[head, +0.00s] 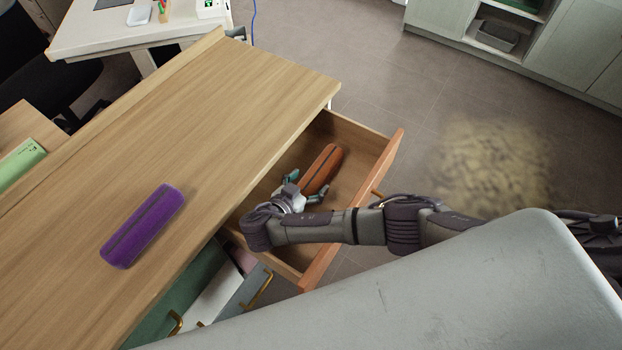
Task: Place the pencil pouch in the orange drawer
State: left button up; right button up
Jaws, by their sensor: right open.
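The orange-fronted drawer (352,207) is pulled open at the desk's right end. An orange-brown pencil pouch (322,168) lies inside it, towards the back right. A purple pouch (142,226) lies on the desktop at the left. My right gripper (305,186) is over the drawer, beside the near end of the orange-brown pouch. Its fingers are apart, with nothing seen held between them. Whether a finger touches the pouch I cannot tell. My left gripper is not in view.
The wooden desktop (190,120) is mostly clear. Other drawers, green (182,289) and grey-blue (246,292), show below it. A white table (110,30) with small items stands at the back left. Grey cabinets (565,45) stand at the back right, with open floor between.

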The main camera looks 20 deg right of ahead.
jog(key=v, duration=0.6)
dwell(0.4)
